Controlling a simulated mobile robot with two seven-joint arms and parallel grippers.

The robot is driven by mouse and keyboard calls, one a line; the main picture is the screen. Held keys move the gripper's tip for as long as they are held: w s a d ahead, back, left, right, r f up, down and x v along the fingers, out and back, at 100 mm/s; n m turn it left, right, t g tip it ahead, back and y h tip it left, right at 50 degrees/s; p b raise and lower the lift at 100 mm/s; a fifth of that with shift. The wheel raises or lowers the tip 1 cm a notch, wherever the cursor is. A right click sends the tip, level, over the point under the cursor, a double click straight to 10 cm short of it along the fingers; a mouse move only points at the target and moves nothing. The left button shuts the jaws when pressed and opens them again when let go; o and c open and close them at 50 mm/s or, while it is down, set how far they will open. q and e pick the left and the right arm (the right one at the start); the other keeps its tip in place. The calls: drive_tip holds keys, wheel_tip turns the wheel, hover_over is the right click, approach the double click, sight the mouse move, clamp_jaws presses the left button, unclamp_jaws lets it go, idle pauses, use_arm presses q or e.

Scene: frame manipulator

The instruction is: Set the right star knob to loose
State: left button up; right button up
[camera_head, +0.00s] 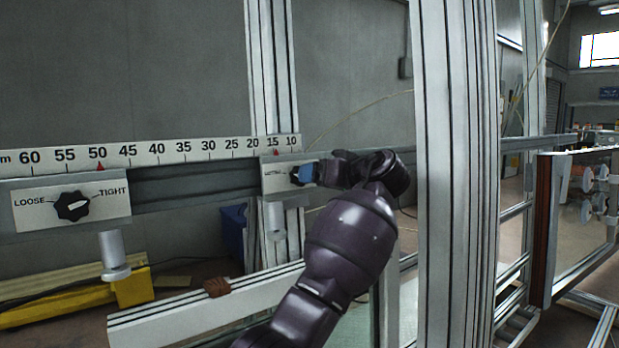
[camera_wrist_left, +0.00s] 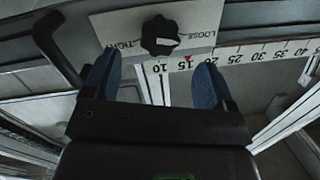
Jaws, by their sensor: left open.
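The right star knob (camera_wrist_left: 160,34) is black with a white mark. It sits on a white plate (camera_wrist_left: 108,25) lettered TIGHT and LOOSE, upside down in the left wrist view. Which word its mark points to is hard to tell. My left gripper (camera_wrist_left: 157,60) is open, its blue-padded fingers on either side of the knob's line, with the knob just past the tips. In the head view the gripper (camera_head: 308,173) is at the right plate (camera_head: 273,183) and largely hides the knob. My right gripper is not in view.
A ruler (camera_head: 180,150) runs above the rail. The left star knob (camera_head: 71,206) sits on its own LOOSE/TIGHT plate at left. A tall aluminium post (camera_head: 455,170) stands right of my arm. A black handle (camera_wrist_left: 55,50) is near the left finger in the wrist view.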

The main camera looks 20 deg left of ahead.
use_arm(q)
drive_tip(key=shift+v, duration=2.6)
drive_tip(key=w+d+r+m+t+h, duration=0.3)
drive_tip(key=d+r+m+t+h, duration=0.25)
drive_tip(key=m+t, duration=0.2)
drive_tip(key=s+a+f+m+t+h, duration=0.1)
drive_tip(key=s+a+f+m+h, duration=0.15)
drive_tip(key=f, duration=0.85)
drive_tip(key=s+a+f+m+t+h, duration=0.15)
drive_tip(key=s+f+h, duration=0.25)
drive_tip(key=f, duration=0.6)
drive_tip(key=s+a+f+m+h, duration=0.1)
drive_tip(key=s+a+f+h, duration=0.25)
drive_tip(key=f, duration=0.75)
drive_tip(key=s+a+f+n+g, duration=0.1)
drive_tip(key=s+a+f, duration=0.3)
drive_tip(key=s+f, duration=0.6)
drive_tip(key=s+a+f+n+g+y, duration=0.1)
drive_tip(key=s+a+f+g, duration=0.2)
drive_tip(key=s+f, duration=0.7)
drive_tip(key=s+a+f+n+g+y, duration=0.1)
drive_tip(key=s+a+f+g, duration=0.2)
drive_tip(key=s+f, duration=0.7)
drive_tip(key=s+a, duration=0.1)
drive_tip(key=s, duration=0.5)
drive_tip(key=shift+a+f, duration=0.3)
drive_tip(key=shift+f, duration=0.05)
